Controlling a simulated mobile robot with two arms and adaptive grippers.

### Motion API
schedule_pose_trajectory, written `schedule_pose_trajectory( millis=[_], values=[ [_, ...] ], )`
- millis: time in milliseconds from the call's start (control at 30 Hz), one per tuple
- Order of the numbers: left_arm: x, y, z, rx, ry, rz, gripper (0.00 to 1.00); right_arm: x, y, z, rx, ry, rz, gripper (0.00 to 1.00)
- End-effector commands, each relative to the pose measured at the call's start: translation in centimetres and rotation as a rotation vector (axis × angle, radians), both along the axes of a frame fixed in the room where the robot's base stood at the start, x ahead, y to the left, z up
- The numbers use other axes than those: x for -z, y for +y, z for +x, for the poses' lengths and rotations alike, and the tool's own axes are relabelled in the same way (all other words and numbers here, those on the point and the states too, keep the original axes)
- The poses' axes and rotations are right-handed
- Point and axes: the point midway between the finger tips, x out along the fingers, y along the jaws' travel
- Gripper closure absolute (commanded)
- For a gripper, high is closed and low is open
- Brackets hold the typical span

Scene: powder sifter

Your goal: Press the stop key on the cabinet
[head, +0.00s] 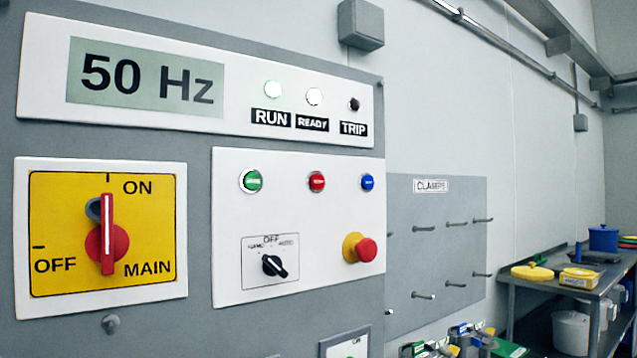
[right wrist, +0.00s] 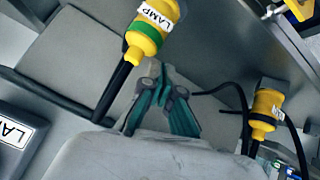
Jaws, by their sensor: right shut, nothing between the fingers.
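The cabinet's white button plate (head: 225,215) fills the middle of the head view. It carries a green button (head: 251,180), a red button (head: 317,182) and a blue button (head: 367,182) in a row; marks on their caps are too small to read. A red mushroom button (head: 365,250) on a yellow collar is at lower right. My right gripper (right wrist: 161,88) has teal fingers and is shut and empty in the right wrist view. It is not in the head view, and no button shows near it. My left gripper is not in view.
The red main switch handle (head: 107,240) points to ON. A CLAMPS pegboard (head: 435,250) and a bench (head: 560,286) are to the right. Yellow plugs with cables (right wrist: 148,38) surround my right gripper.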

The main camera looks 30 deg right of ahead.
Motion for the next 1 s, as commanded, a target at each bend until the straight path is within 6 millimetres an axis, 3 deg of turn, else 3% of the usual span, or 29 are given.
schedule_pose_trajectory(
  millis=[200, 500, 733, 1000],
  values=[
    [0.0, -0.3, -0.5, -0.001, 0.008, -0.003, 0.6, -8.3, -1.7, 5.0, -0.043, -0.21, -0.054, 1.0],
    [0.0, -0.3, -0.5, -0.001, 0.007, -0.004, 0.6, -21.3, -3.3, 9.2, -0.105, -0.506, -0.145, 1.0],
    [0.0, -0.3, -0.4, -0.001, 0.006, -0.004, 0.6, -30.7, -3.9, 10.1, -0.146, -0.709, -0.217, 1.0],
    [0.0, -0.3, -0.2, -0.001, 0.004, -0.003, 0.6, -42.0, -4.5, 9.1, -0.186, -0.956, -0.316, 1.0]
  ],
)
